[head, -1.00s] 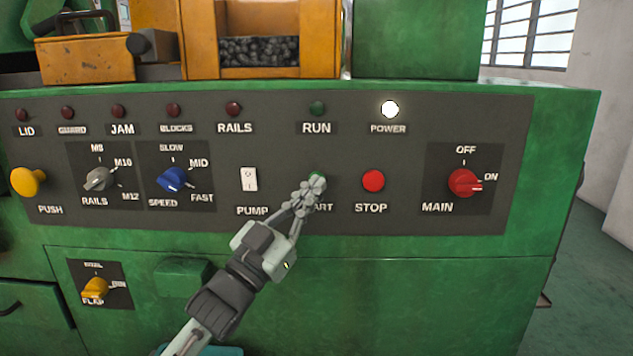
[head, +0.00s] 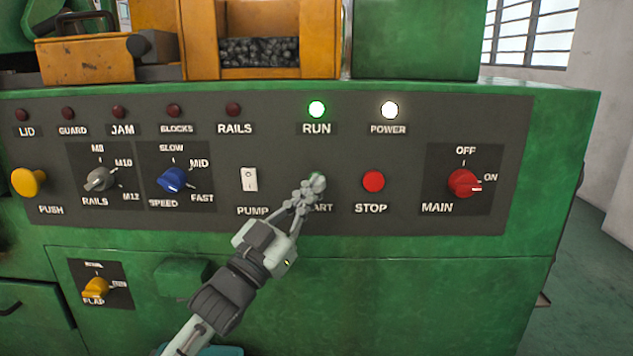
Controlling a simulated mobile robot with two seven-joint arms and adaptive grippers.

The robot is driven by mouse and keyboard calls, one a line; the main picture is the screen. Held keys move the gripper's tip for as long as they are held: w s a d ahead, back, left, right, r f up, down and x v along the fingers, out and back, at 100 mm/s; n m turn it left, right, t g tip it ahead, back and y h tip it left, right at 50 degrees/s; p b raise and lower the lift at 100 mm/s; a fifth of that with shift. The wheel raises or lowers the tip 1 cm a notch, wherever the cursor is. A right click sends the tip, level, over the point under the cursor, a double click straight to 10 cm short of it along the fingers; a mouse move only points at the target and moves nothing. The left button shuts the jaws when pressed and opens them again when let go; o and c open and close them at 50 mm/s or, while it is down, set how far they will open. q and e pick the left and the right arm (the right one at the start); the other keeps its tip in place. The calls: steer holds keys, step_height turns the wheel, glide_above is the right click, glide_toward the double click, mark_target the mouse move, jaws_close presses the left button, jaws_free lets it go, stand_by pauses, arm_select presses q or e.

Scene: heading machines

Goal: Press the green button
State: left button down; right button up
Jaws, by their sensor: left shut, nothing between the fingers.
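The green START button is almost wholly hidden behind the fingertips of my left gripper (head: 316,184). The gripper is shut and empty, and its tips lie over the button; I cannot tell whether they press on it. The START label is partly covered by the fingers. The green RUN lamp (head: 317,109) above is lit. The white POWER lamp (head: 390,109) is lit too. My right gripper is not in view.
The red STOP button (head: 373,181) is just right of the fingertips. The white PUMP switch (head: 250,179) is to their left. The red MAIN knob (head: 464,183) is farther right. Blue SPEED (head: 171,180) and grey RAILS (head: 100,180) knobs and a yellow PUSH button (head: 27,182) are at left.

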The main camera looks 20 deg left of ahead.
arm_select(q)
steer(key=shift+s+d, duration=0.1)
steer(key=shift+s, duration=0.25)
steer(key=s+d+p, duration=0.1)
steer(key=s, duration=0.4)
steer(key=shift+s+d+p, duration=0.3)
steer(key=shift+s+d, duration=0.05)
steer(key=shift+s, duration=0.05)
stand_by(0.7)
